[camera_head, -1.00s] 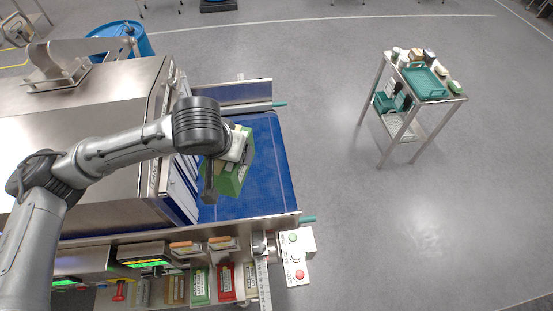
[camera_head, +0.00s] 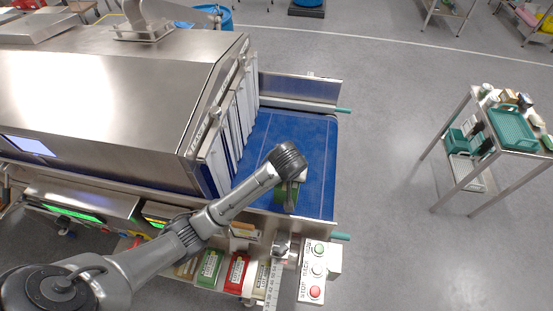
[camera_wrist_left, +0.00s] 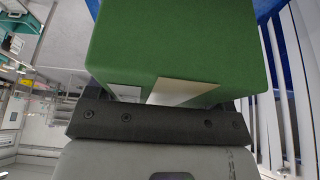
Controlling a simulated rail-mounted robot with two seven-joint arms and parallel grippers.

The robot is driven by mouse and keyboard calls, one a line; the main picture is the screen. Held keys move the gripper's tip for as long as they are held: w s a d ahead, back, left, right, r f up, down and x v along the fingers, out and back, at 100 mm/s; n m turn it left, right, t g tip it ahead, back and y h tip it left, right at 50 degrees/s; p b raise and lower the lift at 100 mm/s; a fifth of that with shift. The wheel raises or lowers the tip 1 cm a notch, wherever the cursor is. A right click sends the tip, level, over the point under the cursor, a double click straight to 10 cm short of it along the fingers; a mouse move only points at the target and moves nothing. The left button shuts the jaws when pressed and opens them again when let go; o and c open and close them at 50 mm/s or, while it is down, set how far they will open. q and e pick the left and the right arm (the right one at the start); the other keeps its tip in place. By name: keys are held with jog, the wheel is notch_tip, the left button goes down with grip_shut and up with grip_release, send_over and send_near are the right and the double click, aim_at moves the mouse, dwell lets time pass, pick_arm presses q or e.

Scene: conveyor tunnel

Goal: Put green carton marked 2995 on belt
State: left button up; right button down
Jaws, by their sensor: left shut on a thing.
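The green carton (camera_head: 284,195) is over the front part of the blue belt (camera_head: 313,140), near the belt's front rail. My left gripper (camera_head: 293,180) is shut on it, and my wrist partly covers it in the head view. In the left wrist view the carton (camera_wrist_left: 175,45) fills the upper middle, against the dark gripper bar (camera_wrist_left: 160,122). White labels show at its lower edge there. I cannot read a number on it. I cannot tell whether its underside touches the belt. My right gripper is in neither view.
The steel tunnel (camera_head: 110,90) with strip curtains (camera_head: 232,125) stands left of the belt. A button box (camera_head: 318,270) and several coloured packs, among them a red one (camera_head: 236,270), lie along the front. A trolley with a teal tray (camera_head: 513,130) stands right, across clear floor.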

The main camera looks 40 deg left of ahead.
pick_arm(q)
jog(key=shift+w+a+f+p, duration=0.35)
jog(key=shift+w+a+f, duration=0.75)
jog(key=shift+a+f, duration=0.75)
jog(key=shift+w+a+f+p, duration=0.35)
jog(key=shift+w+a+f, duration=0.7)
jog(key=shift+a+f, duration=0.75)
jog(key=shift+w+a+f+p, duration=0.35)
jog(key=shift+w+a+f, duration=0.9)
jog(key=shift+f, duration=0.95)
jog(key=shift+s+a+f, duration=0.1)
jog(key=shift+a+f, duration=0.05)
jog(key=shift+f, duration=0.05)
jog(key=o, duration=1.5)
jog(key=shift+f, duration=0.15)
jog(key=shift+r, duration=0.25)
jog(key=v, duration=1.1)
jog(key=shift+s+r, duration=0.2)
jog(key=shift+r, duration=0.15)
